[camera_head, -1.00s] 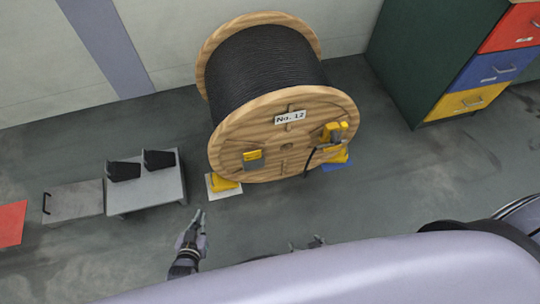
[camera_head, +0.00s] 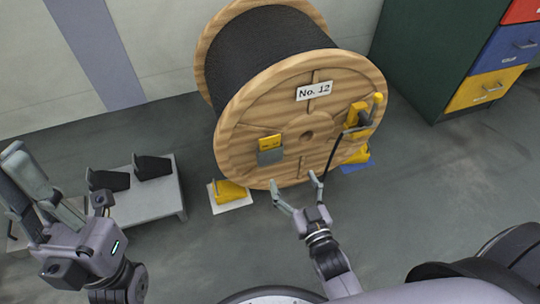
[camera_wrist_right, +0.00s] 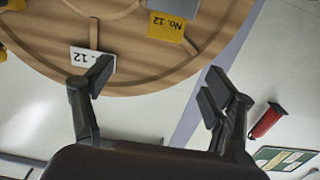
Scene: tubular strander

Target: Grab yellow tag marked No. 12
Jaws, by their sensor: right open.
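The yellow tag marked No. 12 (camera_head: 270,142) sits in a grey holder (camera_head: 270,157) on the front flange of the wooden cable reel (camera_head: 240,125). Its No. 12 print reads clearly in the right wrist view (camera_wrist_right: 170,26). A white No. 12 plate (camera_head: 314,91) is higher on the flange. My right gripper (camera_head: 297,184) is open and empty, in front of the reel's lower edge, below and right of the tag. In the wrist view its fingers (camera_wrist_right: 157,82) are spread apart, with the tag beyond them. My left gripper (camera_head: 12,165) is raised at the far left, away from the reel.
A yellow chock on a white pad (camera_head: 230,192) stands at the reel's lower left. A yellow device with a black cable (camera_head: 357,118) is on the flange's right side. A grey low table (camera_head: 150,198) holds two black blocks. A drawer cabinet (camera_head: 425,60) stands at right.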

